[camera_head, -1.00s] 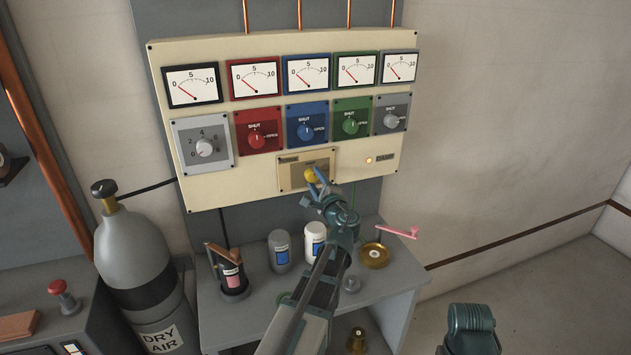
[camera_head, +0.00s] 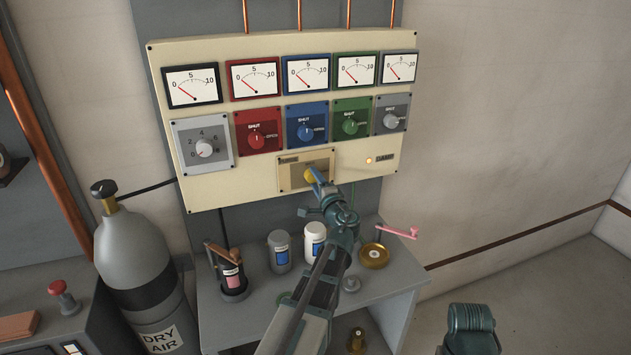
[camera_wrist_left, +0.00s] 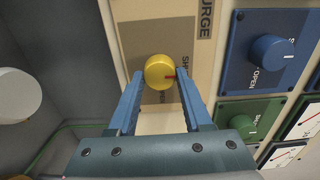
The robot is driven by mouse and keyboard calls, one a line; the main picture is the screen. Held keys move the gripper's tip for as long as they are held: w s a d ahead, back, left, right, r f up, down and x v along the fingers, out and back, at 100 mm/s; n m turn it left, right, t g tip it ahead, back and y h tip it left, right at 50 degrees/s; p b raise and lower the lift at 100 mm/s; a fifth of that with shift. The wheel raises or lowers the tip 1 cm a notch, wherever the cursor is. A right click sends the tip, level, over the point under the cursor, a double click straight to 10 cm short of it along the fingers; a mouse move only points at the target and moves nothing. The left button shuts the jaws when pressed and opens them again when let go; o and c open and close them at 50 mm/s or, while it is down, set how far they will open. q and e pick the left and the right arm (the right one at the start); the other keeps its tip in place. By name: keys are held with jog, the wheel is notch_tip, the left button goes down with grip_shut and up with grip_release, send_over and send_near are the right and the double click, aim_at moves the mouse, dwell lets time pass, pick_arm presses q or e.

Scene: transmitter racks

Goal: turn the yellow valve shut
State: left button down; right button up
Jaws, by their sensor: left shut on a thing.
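The yellow valve (camera_head: 309,176) is a round knob on a tan plate low on the cream panel. My left gripper (camera_head: 314,176) is shut on it and partly hides it in the head view. In the left wrist view, the yellow valve (camera_wrist_left: 159,71) sits between the tips of the two blue fingers (camera_wrist_left: 159,84). A red mark shows on the knob's right side in that view. The lettering on the plate beside the knob is partly covered.
Above the yellow valve are a red valve (camera_head: 257,140), a blue valve (camera_head: 306,132) and a green valve (camera_head: 350,126). A gas cylinder (camera_head: 135,250) stands at left.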

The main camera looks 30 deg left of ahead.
pick_arm(q)
jog(key=shift+c, duration=1.6)
grip_release()
jog(key=v, duration=1.4)
jog(key=shift+w+f, duration=0.1)
jog(key=s+d+f+n+g+h, duration=0.2)
jog(key=s+d+f+g+h, duration=0.15)
jog(key=d+f, duration=0.35)
jog(key=s+d+f+n+g+h, duration=0.3)
jog(key=s+d+f+g, duration=0.15)
jog(key=f, duration=0.45)
jog(key=s+d+f+g+h, duration=0.2)
jog(key=s+d+h, duration=0.1)
jog(key=s+d, duration=0.2)
jog(key=s+d+f+g+h, duration=0.2)
jog(key=s+d, duration=0.3)
jog(key=d, duration=0.4)
jog(key=shift+s+d+f+m+h, duration=0.15)
jog(key=shift+d+f+m+h, duration=0.25)
jog(key=shift+f, duration=0.45)
